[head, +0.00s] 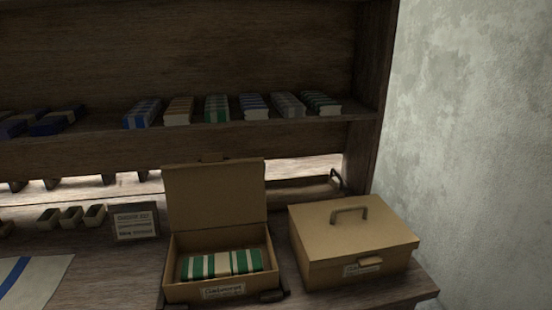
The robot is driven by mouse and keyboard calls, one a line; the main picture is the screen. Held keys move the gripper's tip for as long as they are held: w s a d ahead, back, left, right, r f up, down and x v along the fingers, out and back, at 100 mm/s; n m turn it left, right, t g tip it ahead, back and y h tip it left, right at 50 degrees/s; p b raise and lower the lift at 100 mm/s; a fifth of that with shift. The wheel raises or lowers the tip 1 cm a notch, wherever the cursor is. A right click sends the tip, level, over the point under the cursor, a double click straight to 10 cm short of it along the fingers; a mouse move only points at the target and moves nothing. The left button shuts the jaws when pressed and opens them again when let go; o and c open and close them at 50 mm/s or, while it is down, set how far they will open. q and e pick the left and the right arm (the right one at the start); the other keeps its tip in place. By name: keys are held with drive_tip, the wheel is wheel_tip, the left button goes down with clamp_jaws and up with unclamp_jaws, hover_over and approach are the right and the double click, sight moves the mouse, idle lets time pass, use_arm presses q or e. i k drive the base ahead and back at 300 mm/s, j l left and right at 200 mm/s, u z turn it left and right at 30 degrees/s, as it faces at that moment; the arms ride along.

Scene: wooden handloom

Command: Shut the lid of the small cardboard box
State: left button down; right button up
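A small cardboard box (180,293) stands open on the wooden table in the lower middle of the head view. Its lid (215,195) stands upright at the back edge. Inside lie folded cloths (222,263) with green and cream stripes. A label is on its front. To its right is a second cardboard box (352,241), whose lid is shut and has a handle on top. Neither of my grippers shows in the head view.
A shelf (190,133) above holds several striped cloth stacks (217,108). A small sign (135,226) stands left of the open box, and a striped cloth (32,283) lies at the lower left. The table's right edge is just past the shut box, near a plaster wall (475,130).

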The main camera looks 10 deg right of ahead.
sight(215, 191)
drive_tip(key=i+l+z, duration=0.3)
drive_tip(key=l, duration=0.2)
drive_tip(key=i+l+z, duration=0.3)
drive_tip(key=i+l, duration=0.1)
